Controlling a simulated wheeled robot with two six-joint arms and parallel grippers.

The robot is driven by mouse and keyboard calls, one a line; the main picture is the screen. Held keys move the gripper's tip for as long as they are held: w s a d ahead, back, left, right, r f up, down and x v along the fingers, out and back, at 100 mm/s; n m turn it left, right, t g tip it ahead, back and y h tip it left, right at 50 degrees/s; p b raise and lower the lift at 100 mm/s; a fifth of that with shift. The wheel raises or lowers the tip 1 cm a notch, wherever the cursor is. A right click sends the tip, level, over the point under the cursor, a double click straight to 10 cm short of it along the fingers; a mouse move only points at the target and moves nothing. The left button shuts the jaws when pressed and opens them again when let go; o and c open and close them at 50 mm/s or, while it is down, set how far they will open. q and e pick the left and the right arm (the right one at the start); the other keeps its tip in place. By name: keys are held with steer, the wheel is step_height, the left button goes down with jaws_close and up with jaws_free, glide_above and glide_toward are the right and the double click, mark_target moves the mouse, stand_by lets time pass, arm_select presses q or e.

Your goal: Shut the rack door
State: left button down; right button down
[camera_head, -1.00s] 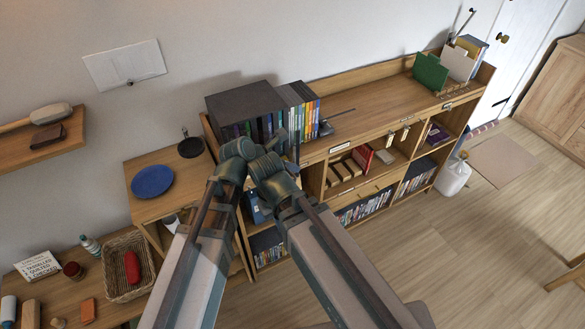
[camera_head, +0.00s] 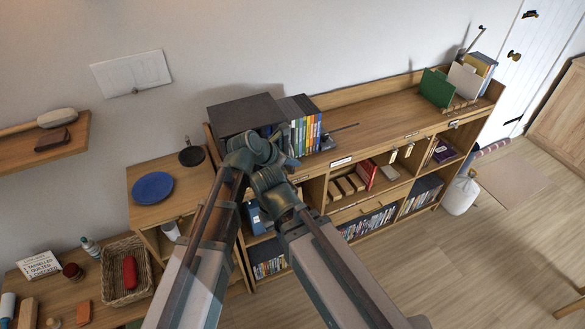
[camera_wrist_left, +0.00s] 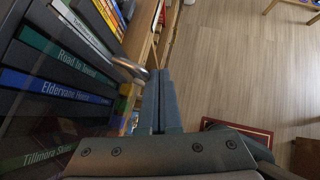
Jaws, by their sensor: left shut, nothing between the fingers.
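The rack (camera_head: 240,113) is a dark box on top of the wooden bookcase, with a row of coloured cases (camera_head: 305,132) at its right. Large dark case spines (camera_wrist_left: 60,85) fill the left of the left wrist view. A thin dark edge (camera_head: 345,128) sticks out right of the rack; I cannot tell if it is the door. A short metal bar (camera_wrist_left: 130,68) shows beside my fingers. My right gripper is not visible.
The bookcase top (camera_head: 390,112) is clear between the rack and the green folder (camera_head: 436,88). Lower compartments hold books. A side table with a blue plate (camera_head: 152,188) and black pan (camera_head: 191,156) stands left. Open floor (camera_head: 480,240) lies right.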

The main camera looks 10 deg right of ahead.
arm_select(q)
steer(key=shift+w+d, duration=0.15)
steer(key=shift+w, duration=1.25)
